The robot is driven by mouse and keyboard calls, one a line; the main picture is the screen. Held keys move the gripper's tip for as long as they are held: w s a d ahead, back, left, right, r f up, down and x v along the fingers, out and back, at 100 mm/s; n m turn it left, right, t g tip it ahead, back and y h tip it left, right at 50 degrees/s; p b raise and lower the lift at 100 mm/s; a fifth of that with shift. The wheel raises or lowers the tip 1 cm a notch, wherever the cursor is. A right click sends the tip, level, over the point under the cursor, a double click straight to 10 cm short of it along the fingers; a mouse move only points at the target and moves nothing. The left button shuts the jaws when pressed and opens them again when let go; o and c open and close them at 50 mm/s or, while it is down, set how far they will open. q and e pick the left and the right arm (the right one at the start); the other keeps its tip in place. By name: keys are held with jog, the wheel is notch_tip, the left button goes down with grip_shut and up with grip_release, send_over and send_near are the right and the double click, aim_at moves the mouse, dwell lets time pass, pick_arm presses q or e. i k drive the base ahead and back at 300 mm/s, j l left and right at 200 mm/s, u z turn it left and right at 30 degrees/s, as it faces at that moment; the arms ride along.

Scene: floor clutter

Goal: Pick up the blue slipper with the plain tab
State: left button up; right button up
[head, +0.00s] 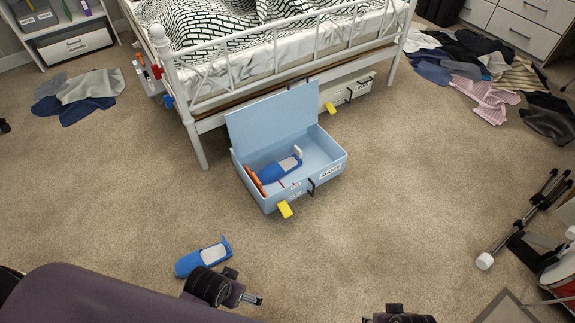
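A blue slipper (201,258) with a pale insole lies on the carpet at the lower left of the middle, with an upright blue tab at its right end. A second blue slipper (276,170) lies in the open light-blue box (328,159), with a whitish tab at its upper right end. My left gripper (254,299) is below and right of the floor slipper, apart from it. Its fingers are too small to read. My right gripper (398,314) is at the bottom edge, partly cut off, far from both slippers.
The box holds an orange item (256,181) and has a yellow tag (285,209). Its lid stands open near the white bed frame (190,125). Clothes piles (487,97) lie right and left. A tripod-like stand (520,220) is at right. The central carpet is clear.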

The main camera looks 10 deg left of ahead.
aim_at(210, 256)
jog(key=u, duration=1.5)
